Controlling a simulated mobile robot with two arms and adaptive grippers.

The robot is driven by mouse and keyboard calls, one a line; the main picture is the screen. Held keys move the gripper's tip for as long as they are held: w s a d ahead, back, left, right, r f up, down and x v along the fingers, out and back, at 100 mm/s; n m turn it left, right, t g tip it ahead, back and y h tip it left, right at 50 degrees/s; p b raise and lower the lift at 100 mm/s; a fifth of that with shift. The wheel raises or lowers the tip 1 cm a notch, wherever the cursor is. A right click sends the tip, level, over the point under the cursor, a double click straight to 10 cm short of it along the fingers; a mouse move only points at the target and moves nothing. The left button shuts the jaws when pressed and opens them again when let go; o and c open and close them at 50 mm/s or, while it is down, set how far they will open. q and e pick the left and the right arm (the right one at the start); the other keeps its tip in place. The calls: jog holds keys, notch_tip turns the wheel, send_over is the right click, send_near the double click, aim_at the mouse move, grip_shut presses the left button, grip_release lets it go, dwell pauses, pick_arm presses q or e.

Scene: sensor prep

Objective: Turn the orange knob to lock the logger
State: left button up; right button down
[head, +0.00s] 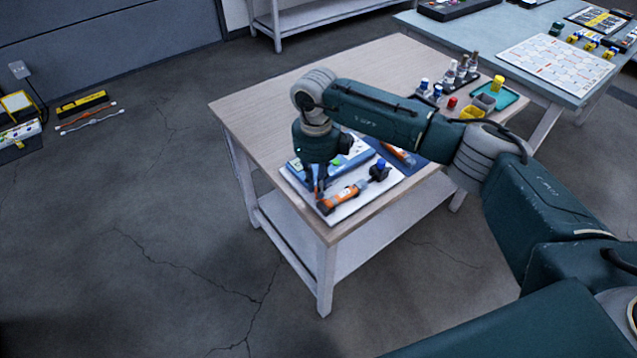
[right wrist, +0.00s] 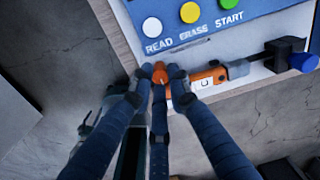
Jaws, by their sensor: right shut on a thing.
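The orange knob (right wrist: 159,74) is at the left end of the orange logger (right wrist: 207,80) in the right wrist view. My right gripper (right wrist: 160,80) is shut on the knob, with its dark fingers around it. In the head view my right gripper (head: 319,190) reaches down from above to the left end of the logger (head: 345,196), and its fingers partly hide the knob there. The logger lies on a white board (head: 348,209) at the table's near corner. My left gripper is not in view.
A blue panel (right wrist: 215,25) with white, yellow and green buttons labelled READ, ERASE and START lies beside the logger. A black block with a blue knob (right wrist: 303,62) stands at the logger's other end. Bottles and small bins (head: 474,112) stand farther back. The table's left part is clear.

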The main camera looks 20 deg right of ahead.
jog(key=shift+w+r, duration=0.15)
jog(key=shift+r, duration=0.05)
jog(key=c, duration=1.6)
grip_release()
jog(key=shift+f, duration=0.1)
jog(key=shift+c, duration=0.2)
notch_tip(320, 180, up, 12)
jog(key=shift+a, duration=0.2)
